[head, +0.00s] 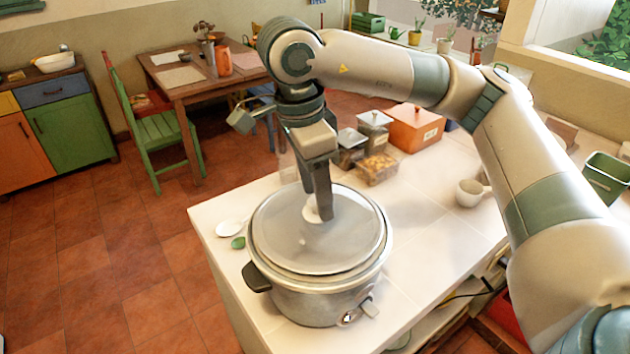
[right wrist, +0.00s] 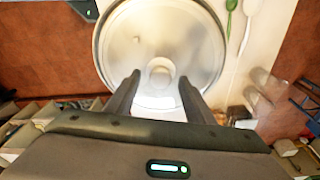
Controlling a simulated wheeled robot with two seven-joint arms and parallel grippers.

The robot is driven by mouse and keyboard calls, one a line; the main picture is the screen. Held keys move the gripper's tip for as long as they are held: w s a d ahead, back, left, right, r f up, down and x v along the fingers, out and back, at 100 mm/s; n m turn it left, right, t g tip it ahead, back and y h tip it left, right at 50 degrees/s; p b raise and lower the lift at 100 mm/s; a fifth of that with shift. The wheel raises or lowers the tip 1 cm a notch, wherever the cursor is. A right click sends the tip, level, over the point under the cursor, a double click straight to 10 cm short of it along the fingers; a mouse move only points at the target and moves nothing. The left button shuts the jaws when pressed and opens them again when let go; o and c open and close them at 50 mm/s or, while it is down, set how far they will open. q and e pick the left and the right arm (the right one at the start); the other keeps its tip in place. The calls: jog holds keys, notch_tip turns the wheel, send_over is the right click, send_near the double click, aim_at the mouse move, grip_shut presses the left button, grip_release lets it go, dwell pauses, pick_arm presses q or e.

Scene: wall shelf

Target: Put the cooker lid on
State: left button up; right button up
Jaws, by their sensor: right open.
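The cooker (head: 318,300) is a round metal pot with dark side handles, standing on the white counter. Its pale metal lid (head: 285,245) lies across the cooker's top, roughly level; whether its rim is fully seated I cannot tell. The lid also fills the upper middle of the right wrist view (right wrist: 125,45), with its round knob near the centre. My right gripper (head: 320,213) is over the lid at the knob, pointing down. In the right wrist view its two fingers (right wrist: 156,88) are apart, with nothing clamped between them. My left gripper is not in view.
A white spoon (head: 229,228) and a green spoon (head: 238,243) lie left of the cooker. Small containers (head: 376,168) and an orange box (head: 415,128) stand behind it. A cup (head: 470,192) is to the right. The counter between cooker and cup is clear.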

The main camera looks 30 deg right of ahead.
jog(key=shift+a+r, duration=0.2)
jog(key=shift+r, duration=0.9)
notch_tip(320, 180, up, 15)
jog(key=a+b, duration=0.2)
jog(key=shift+a, duration=0.15)
dwell(0.6)
